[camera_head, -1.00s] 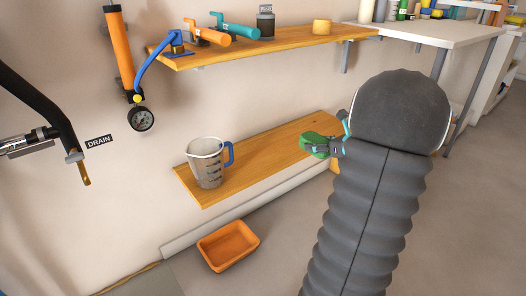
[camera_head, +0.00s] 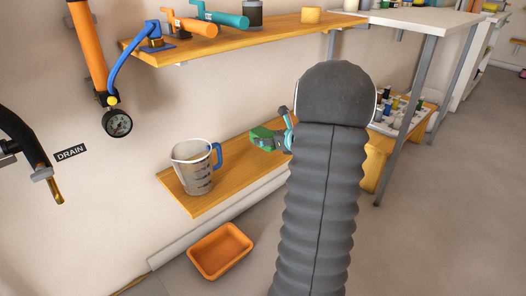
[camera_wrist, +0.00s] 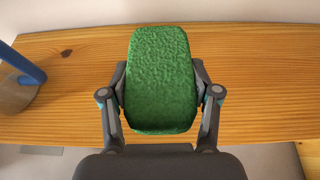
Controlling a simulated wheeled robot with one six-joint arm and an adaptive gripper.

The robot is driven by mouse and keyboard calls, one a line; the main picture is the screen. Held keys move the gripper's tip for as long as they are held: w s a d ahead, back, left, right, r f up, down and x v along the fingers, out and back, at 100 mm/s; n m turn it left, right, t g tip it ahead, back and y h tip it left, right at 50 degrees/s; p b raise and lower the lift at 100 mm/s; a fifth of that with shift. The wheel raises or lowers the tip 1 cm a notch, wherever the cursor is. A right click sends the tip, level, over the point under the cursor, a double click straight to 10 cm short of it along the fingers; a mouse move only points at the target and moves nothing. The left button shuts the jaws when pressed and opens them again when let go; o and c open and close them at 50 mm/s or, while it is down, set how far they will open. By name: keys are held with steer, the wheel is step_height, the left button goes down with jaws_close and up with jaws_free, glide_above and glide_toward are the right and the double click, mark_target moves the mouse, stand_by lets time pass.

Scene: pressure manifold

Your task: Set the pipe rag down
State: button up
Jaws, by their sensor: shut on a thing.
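The pipe rag (camera_wrist: 161,80) is a green, rough-textured block with rounded corners. In the wrist view my gripper (camera_wrist: 160,92) is shut on it, one finger at each side. Behind it is the wooden surface of the lower shelf (camera_wrist: 250,70); I cannot tell whether the rag touches the wood. In the head view the rag (camera_head: 262,139) shows as a small green shape over the right part of the lower shelf (camera_head: 205,205). My arm hides part of my gripper (camera_head: 280,137) and the shelf's right end there.
A measuring jug (camera_head: 193,170) with a blue handle stands on the shelf's left end. An orange tray (camera_head: 221,251) lies on the floor below. An upper shelf (camera_head: 270,36) holds orange and teal tools. A gauge (camera_head: 117,123) hangs at left. Bare shelf lies between jug and rag.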

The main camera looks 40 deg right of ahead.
mark_target(263, 155)
steer(key=shift+w+a+f, duration=0.3)
steer(key=shift+w+f, duration=0.15)
steer(key=shift+w, duration=0.15)
steer(key=shift+f+b, duration=0.5)
steer(key=shift+f, duration=1.55)
steer(key=shift+f, duration=0.15)
steer(key=o, duration=1.2)
